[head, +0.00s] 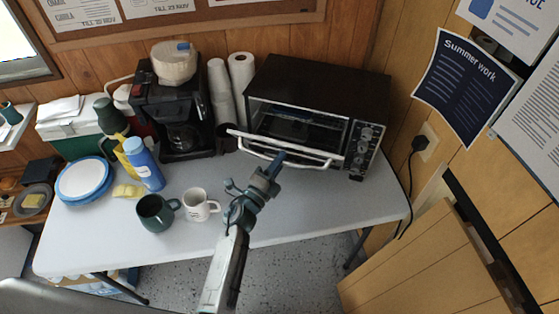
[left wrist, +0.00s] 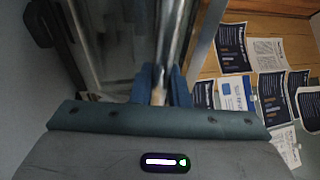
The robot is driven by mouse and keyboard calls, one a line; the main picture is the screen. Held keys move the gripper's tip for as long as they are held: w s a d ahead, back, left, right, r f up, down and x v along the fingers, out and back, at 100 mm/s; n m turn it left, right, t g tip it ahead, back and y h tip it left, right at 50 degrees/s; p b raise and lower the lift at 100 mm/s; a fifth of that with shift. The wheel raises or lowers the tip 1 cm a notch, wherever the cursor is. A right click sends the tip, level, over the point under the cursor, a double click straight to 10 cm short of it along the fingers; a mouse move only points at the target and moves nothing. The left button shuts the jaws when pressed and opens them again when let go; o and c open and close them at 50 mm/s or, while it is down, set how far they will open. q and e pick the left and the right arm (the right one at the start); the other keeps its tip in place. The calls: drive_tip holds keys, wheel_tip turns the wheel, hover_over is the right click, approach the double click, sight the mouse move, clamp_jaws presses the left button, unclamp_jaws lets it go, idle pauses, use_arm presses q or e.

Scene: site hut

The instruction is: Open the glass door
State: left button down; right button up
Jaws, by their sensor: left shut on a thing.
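The toaster oven (head: 330,84) stands at the back right of the table. Its glass door (head: 310,152) is partly open, tilted out at the top, and the dark inside shows above its edge. My left gripper (head: 279,158) is shut on the door's pale bar handle (head: 316,163), near its middle. In the left wrist view, the blue fingers of my left gripper (left wrist: 160,92) close around the shiny handle bar (left wrist: 172,45), with the blurred glass beside it. My right gripper is in neither view.
A coffee maker (head: 178,118) and paper rolls (head: 240,80) stand left of the oven. A white mug (head: 197,205), a green mug (head: 155,212) and a blue bottle (head: 143,165) are in front. The table (head: 330,212) is clear at the front right. A wall is close on the right.

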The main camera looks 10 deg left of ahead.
use_arm(q)
drive_tip(key=shift+f, duration=0.1)
drive_tip(key=c, duration=1.4)
unclamp_jaws()
drive_tip(key=shift+w, duration=0.1)
drive_tip(key=shift+c, duration=0.2)
